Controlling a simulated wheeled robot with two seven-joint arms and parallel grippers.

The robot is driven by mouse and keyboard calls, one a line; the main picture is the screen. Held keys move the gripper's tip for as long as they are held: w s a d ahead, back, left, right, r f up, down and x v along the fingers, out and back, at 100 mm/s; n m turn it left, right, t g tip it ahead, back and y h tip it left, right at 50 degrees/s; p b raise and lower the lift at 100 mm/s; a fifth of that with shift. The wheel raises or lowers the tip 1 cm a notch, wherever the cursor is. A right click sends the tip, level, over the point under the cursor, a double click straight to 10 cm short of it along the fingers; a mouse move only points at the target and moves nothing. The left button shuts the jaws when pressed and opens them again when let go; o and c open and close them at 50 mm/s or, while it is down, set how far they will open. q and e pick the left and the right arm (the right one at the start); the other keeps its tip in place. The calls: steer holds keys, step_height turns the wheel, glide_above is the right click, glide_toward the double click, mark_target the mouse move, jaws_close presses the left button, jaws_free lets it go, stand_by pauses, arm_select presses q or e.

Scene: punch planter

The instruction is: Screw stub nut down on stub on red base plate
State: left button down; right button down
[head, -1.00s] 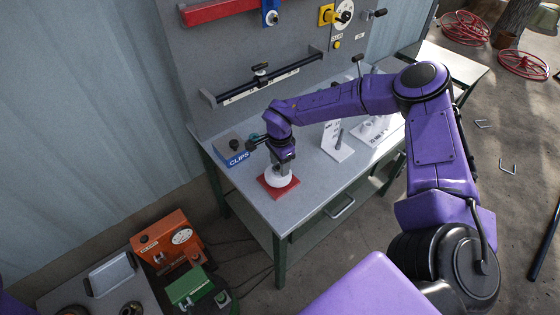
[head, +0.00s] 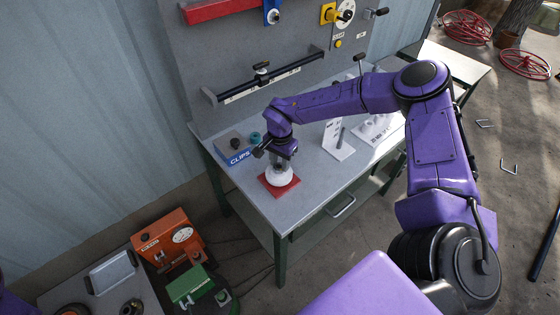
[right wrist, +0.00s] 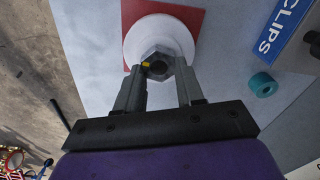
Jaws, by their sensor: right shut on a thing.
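The red base plate (head: 284,189) lies flat near the front left corner of the grey table, and it also shows in the right wrist view (right wrist: 194,16). A round white piece (head: 278,177) sits on it. In the right wrist view, a grey hexagonal stub nut (right wrist: 157,64) with a dark centre and a small yellow mark sits over the middle of the white piece (right wrist: 140,40). My right gripper (right wrist: 160,72) is shut on the nut from above, one finger on each side. The stub itself is hidden by the nut. My left gripper is not in view.
A blue CLIPS box (head: 238,156) stands left of the plate, with a teal ring (head: 255,137) beside it. White stands (head: 338,146) stand at the table's back right. An orange box (head: 168,240) and a green box (head: 189,287) are lower left. The table front is clear.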

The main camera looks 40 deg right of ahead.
steer(key=shift+f+m, duration=0.1)
steer(key=shift+m, duration=1.3)
steer(key=c, duration=0.6)
jaws_free()
steer(key=shift+r, duration=0.2)
step_height(320, 180, up, 10)
steer(key=b, duration=0.3)
steer(key=shift+r, duration=0.2)
steer(key=shift+s, duration=0.1)
